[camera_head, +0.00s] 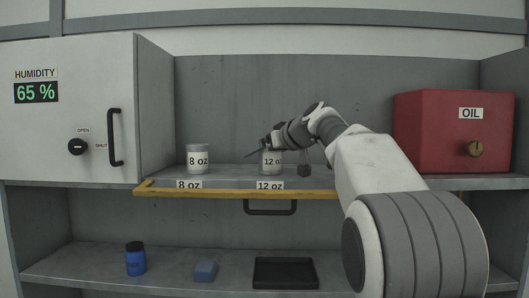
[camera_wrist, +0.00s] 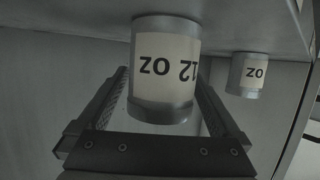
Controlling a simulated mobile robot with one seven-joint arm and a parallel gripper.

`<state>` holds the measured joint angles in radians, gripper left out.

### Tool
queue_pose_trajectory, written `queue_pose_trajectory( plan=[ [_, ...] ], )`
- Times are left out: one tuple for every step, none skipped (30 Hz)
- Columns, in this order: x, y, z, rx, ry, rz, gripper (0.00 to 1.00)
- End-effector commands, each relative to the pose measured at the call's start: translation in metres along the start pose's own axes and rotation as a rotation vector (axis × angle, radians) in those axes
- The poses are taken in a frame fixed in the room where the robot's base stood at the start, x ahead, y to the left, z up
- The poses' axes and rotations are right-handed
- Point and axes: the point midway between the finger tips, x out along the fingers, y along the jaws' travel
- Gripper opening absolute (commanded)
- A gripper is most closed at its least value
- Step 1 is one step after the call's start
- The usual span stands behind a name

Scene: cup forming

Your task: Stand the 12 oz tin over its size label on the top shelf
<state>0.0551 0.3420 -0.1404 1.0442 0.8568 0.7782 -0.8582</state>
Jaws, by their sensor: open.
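The 12 oz tin (camera_head: 272,163) is a grey cylinder with a pale label. It stands upright on the top shelf, above the 12 oz size label (camera_head: 270,185) on the shelf's front edge. My gripper (camera_head: 266,143) is at the tin. In the wrist view, which is upside down, the tin (camera_wrist: 165,60) lies between the two fingers of my gripper (camera_wrist: 163,78). The fingers are apart, with a gap showing beside the tin. In the head view, my gripper and wrist partly hide the tin's upper part.
The 8 oz tin (camera_head: 198,160) stands left, above its own label (camera_head: 189,184). A red OIL box (camera_head: 440,130) is at the right, a humidity cabinet (camera_head: 70,115) at the left. A yellow strip (camera_head: 220,193) edges the shelf. Below are a blue jar (camera_head: 135,260), blue block (camera_head: 204,271) and black tray (camera_head: 286,287).

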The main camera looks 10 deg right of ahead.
Motion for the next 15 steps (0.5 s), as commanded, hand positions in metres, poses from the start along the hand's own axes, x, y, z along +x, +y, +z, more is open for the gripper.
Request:
queue_pose_trajectory(
  plan=[
    [0.0,0.0,-0.001,0.0,0.0,0.0,1.0],
    [-0.001,0.0,-0.002,0.0,0.0,0.0,1.0],
    [-0.001,0.0,-0.004,0.0,0.0,0.0,1.0],
    [-0.002,0.0,-0.005,0.0,0.0,0.0,1.0],
    [-0.005,0.0,-0.003,0.0,0.002,0.001,1.0],
    [-0.012,0.001,-0.002,0.0,0.003,0.002,1.0],
    [-0.017,0.001,-0.001,0.0,0.002,0.002,1.0],
    [-0.022,0.001,-0.001,0.0,0.003,0.003,1.0],
    [-0.031,0.001,-0.001,-0.001,0.004,0.003,1.0],
    [-0.037,0.0,0.0,-0.001,0.003,0.003,1.0],
    [-0.045,0.001,-0.001,-0.001,0.004,0.003,1.0],
    [-0.054,0.001,0.0,0.0,0.004,0.004,1.0],
    [-0.061,0.0,0.0,0.0,0.003,0.003,1.0],
    [-0.067,0.0,0.0,0.0,0.003,0.003,1.0],
    [-0.076,0.001,-0.001,0.0,0.003,0.003,1.0]
  ],
)
